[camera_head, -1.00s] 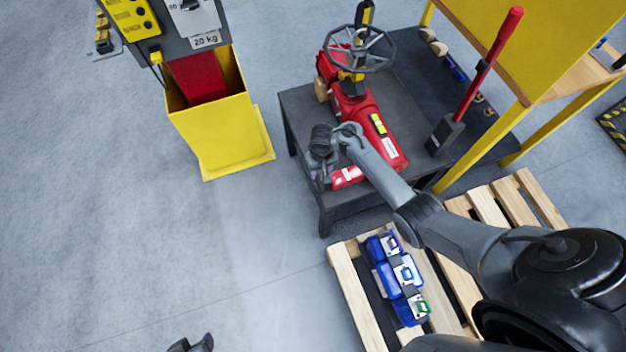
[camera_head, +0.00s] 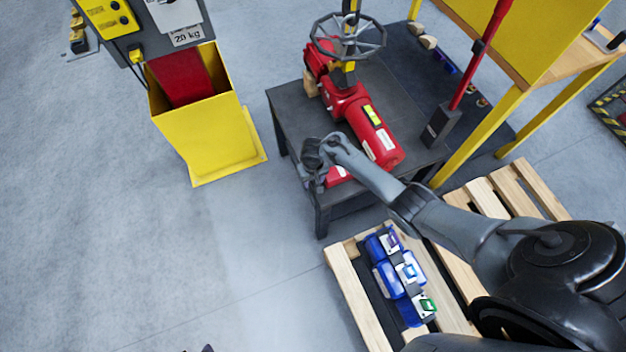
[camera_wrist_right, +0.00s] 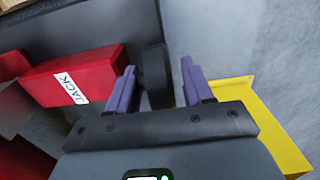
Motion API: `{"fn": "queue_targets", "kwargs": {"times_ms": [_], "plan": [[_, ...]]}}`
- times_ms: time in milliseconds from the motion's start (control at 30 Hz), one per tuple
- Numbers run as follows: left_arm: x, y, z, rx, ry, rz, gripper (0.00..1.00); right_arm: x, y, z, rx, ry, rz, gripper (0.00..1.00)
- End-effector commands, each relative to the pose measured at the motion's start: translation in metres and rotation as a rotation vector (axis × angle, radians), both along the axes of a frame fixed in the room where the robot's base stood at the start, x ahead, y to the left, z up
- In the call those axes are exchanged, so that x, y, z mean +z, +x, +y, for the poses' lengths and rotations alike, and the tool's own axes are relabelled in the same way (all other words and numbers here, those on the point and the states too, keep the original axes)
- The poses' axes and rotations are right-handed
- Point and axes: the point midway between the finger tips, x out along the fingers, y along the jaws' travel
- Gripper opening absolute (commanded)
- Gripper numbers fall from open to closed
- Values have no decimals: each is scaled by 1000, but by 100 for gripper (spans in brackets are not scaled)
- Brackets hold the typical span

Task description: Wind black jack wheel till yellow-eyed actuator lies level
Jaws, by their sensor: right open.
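The red actuator (camera_head: 372,132) has a yellow window on its side and lies along the dark table under a grey spoked handwheel (camera_head: 348,38). I cannot tell whether it is level. A red jack (camera_head: 337,176) sits by the table's near edge; its "JACK" label shows in the right wrist view (camera_wrist_right: 72,80). My right gripper (camera_head: 314,177) is at the jack's left end. In the wrist view its purple fingers (camera_wrist_right: 159,82) stand apart on either side of the black jack wheel (camera_wrist_right: 155,72). Only a dark tip, perhaps my left gripper (camera_head: 207,349), shows at the bottom edge.
The dark table (camera_head: 290,105) carries the actuator and jack. A yellow bin (camera_head: 205,135) stands left of it. A red-handled tool (camera_head: 470,75) stands at the right near the yellow bench frame. A pallet (camera_head: 342,290) with blue boxes lies in front. Floor at left is clear.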

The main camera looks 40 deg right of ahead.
Motion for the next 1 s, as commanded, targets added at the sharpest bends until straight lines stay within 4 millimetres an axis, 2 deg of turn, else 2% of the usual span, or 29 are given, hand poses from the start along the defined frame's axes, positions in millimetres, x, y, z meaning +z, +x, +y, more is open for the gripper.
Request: {"fn": "queue_targets", "kwargs": {"times_ms": [167,500,767,1000], "plan": [[0,0,0,-1,1,0,43,0,0,0,0,0,0,51],[0,0,3,-8,12,0,43,0,0,0,0,0,0,0],[3,0,3,-9,14,0,43,1,-1,0,1,-8,-20,0],[12,0,2,-6,9,0,43,1,-4,0,3,-43,-123,0]]}}
